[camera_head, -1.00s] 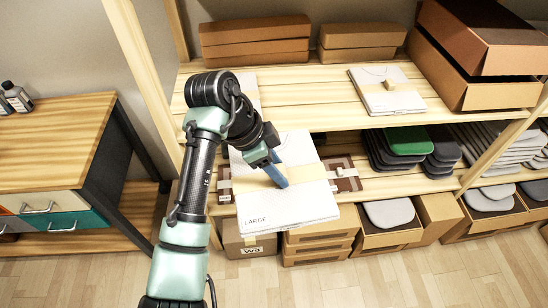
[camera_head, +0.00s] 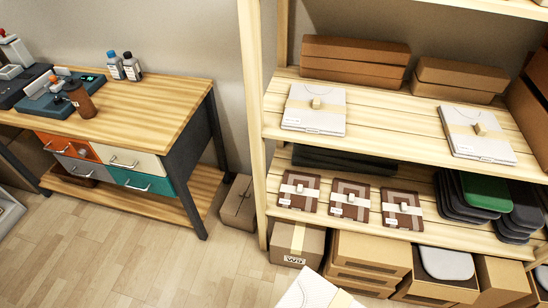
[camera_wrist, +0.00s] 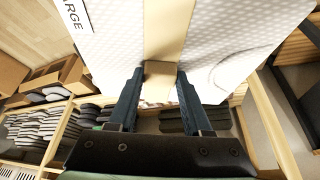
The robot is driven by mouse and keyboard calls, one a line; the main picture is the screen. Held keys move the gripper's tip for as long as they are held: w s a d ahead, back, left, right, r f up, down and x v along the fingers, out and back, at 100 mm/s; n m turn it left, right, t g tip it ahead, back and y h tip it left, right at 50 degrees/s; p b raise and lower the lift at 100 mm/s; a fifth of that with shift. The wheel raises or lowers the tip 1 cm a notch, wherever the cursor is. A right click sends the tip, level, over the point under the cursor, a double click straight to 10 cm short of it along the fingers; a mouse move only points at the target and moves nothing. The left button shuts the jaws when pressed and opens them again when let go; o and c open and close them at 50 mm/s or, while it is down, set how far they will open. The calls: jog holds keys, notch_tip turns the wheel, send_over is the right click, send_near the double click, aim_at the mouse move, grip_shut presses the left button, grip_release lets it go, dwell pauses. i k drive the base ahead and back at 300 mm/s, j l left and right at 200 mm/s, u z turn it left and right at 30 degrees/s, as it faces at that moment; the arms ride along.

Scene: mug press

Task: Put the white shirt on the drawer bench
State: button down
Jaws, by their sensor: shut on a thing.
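My gripper (camera_wrist: 160,76) is shut on the tan tab of the packaged white shirt (camera_wrist: 115,50). The shirt is a flat white package with a tan band and the letters "ARGE" showing at its edge. In the head view only a corner of the shirt (camera_head: 308,292) shows at the bottom edge; my gripper is out of that view. The drawer bench (camera_head: 165,110) stands at the left, with a wooden top and orange, grey, white and teal drawer fronts.
Bottles (camera_head: 131,67), a brown cylinder (camera_head: 80,100) and a teal device (camera_head: 55,98) occupy the bench's back and left. Its right top is bare. A shelf (camera_head: 380,130) at the right holds more packaged shirts and boxes; its post (camera_head: 252,120) stands right of the bench.

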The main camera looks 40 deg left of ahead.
aim_at(154, 111)
jog(key=i+j, duration=0.1)
jog(key=j, duration=0.3)
jog(key=i+j+u, duration=0.1)
jog(key=j, duration=0.35)
jog(key=i+j, duration=0.1)
jog(key=j, duration=0.3)
jog(key=i+j+u, duration=0.1)
jog(key=j, duration=0.3)
